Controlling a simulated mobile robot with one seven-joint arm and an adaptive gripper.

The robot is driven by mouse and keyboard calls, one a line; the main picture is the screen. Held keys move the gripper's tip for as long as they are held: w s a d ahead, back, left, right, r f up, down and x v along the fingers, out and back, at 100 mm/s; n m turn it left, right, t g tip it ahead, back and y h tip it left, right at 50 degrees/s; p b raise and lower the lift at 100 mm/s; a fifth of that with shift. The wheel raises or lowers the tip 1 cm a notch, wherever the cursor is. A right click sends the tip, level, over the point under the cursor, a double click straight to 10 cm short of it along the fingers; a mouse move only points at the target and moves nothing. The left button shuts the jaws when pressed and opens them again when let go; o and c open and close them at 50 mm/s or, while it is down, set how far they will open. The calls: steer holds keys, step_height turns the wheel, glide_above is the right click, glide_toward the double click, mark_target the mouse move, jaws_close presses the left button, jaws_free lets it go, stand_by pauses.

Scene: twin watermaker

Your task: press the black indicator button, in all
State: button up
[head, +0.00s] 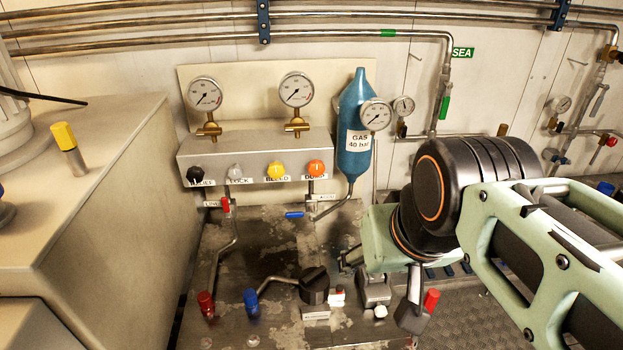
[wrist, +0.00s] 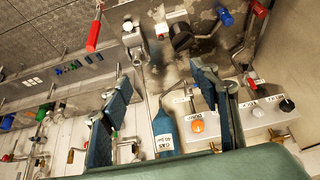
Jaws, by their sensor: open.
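Two black controls are in view, and I cannot tell which is the black indicator button. One is a small black knob (head: 195,174) at the left end of the grey manifold box; it also shows at the right of the wrist view (wrist: 286,105). The other is a larger round black knob (head: 314,285) on the worn lower panel, with a label (head: 316,313) below it; it shows at the top of the wrist view (wrist: 181,38). My gripper (wrist: 163,78) is open and empty, apart from both. In the head view my arm mostly hides it.
The manifold box (head: 250,150) also carries grey, yellow and orange (head: 316,168) knobs. A blue gas bottle (head: 356,130) and gauges stand nearby. Red (head: 206,304) and blue (head: 251,302) handles rise from the lower panel. A beige cabinet (head: 115,200) fills the left.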

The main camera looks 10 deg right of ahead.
jaws_close()
stand_by(1.4)
